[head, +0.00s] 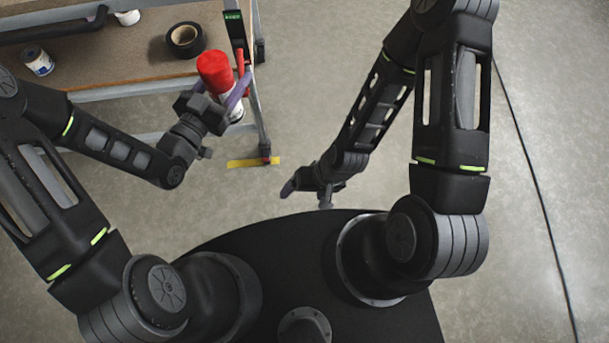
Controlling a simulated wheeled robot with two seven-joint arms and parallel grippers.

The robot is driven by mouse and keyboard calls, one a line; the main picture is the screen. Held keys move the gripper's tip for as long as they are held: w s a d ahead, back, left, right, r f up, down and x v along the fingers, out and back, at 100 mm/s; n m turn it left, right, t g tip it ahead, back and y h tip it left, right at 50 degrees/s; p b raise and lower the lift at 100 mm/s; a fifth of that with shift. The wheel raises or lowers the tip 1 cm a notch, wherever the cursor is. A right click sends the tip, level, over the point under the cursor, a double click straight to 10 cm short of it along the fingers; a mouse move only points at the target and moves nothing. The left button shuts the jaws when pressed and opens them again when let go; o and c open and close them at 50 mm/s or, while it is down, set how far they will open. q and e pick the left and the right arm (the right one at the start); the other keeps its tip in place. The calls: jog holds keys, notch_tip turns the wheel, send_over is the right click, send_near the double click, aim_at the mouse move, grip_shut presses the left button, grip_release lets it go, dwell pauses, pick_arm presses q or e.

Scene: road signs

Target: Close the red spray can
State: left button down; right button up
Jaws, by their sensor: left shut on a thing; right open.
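The red spray can (216,73) shows its red top at the right end of the workbench. Part of its lower body, with white on it, shows beside my gripper. My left gripper (222,97) is shut on the can, its purple fingers on either side of the body. The wrist hides much of the can's lower part, and I cannot tell whether the red top is a seated cap. My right gripper (305,190) is open and empty, low over the floor in front of my base, well away from the can.
A wooden-topped workbench (120,62) stands at the upper left. It holds a roll of black tape (186,40) and a white container (38,61). A white item (127,17) lies at the back. A yellow floor strip (252,162) lies by the bench leg. The floor at right is clear except for a dark cable (545,205).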

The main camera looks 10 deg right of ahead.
pick_arm(q)
jog(key=shift+r, duration=0.1)
jog(key=w+a+r+n+t+y, duration=0.2)
jog(key=w+a+r+n+y, duration=0.1)
jog(key=a, duration=0.4)
jog(key=w+a+r+n+t+y, duration=0.2)
jog(key=w+a+r+n+y, duration=0.1)
jog(key=w+a+n+y, duration=0.2)
jog(key=w+a+y, duration=0.2)
jog(key=a+y, duration=0.1)
jog(key=shift+w+a+r+y, duration=0.25)
jog(key=shift+w+r+y, duration=0.05)
jog(key=shift+r, duration=0.1)
